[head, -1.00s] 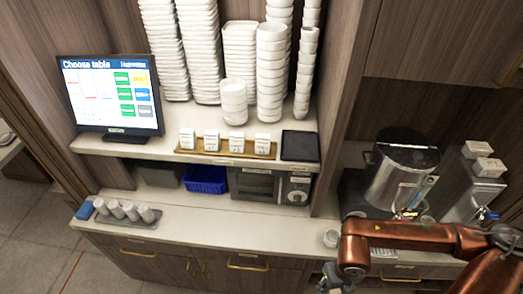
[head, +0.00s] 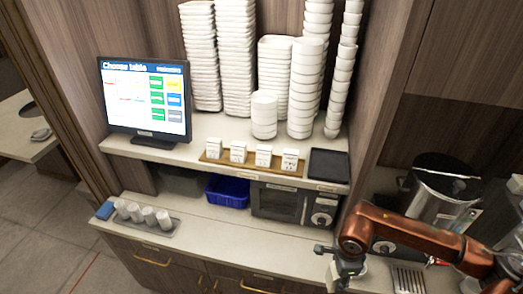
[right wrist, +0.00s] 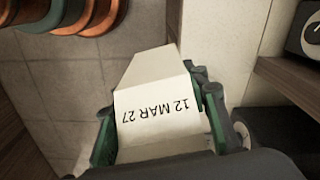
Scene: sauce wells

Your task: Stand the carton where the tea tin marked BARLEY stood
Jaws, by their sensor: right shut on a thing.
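My right gripper (right wrist: 157,108) is shut on a white carton (right wrist: 150,75) with a slanted top. The print "12 MAR 27" shows upside down on it in the right wrist view. In the head view my right gripper (head: 342,282) is at the bottom edge, in front of the counter, and the carton cannot be made out there. Several small white labelled boxes stand in a row on a wooden tray (head: 226,163) on the shelf. Their labels are too small to read, so I cannot tell which is marked BARLEY. My left gripper is not in view.
Stacked white bowls (head: 308,75) and a monitor (head: 147,97) stand on the shelf, with a black tray (head: 328,164) at its right. Below are a blue basket (head: 228,191) and a dark appliance (head: 277,201). The counter (head: 215,232) is clear between the cup tray and my arm.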

